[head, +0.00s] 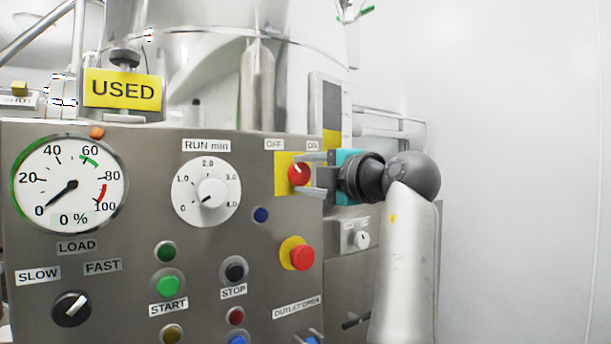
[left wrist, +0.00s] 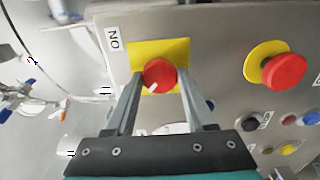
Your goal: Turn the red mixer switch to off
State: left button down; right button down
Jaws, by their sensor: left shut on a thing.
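The red mixer switch (head: 298,174) is a round knob on a yellow plate (head: 281,182) at the upper right of the steel panel, below the OFF label (head: 274,145) and the ON label (head: 312,146). My left gripper (head: 303,174) is shut on it, one finger on each side. In the left wrist view the switch (left wrist: 159,73) sits between the fingertips, and its white mark points down and left, away from the ON label (left wrist: 114,39). In the head view the mark leans up and left, towards OFF. My right gripper is not in view.
A red emergency button (head: 302,257) on a yellow ring sits below the switch. The RUN dial (head: 211,193) and load gauge (head: 70,186) are left of it. A yellow USED sign (head: 122,90) stands above the panel. The right side is open before a white wall (head: 520,170).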

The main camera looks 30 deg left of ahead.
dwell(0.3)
pick_arm(q)
jog(key=shift+c, duration=1.3)
grip_release()
jog(key=v, duration=1.5)
jog(key=shift+p, duration=0.4)
jog(key=shift+s+d+f, duration=0.1)
jog(key=shift+d, duration=0.05)
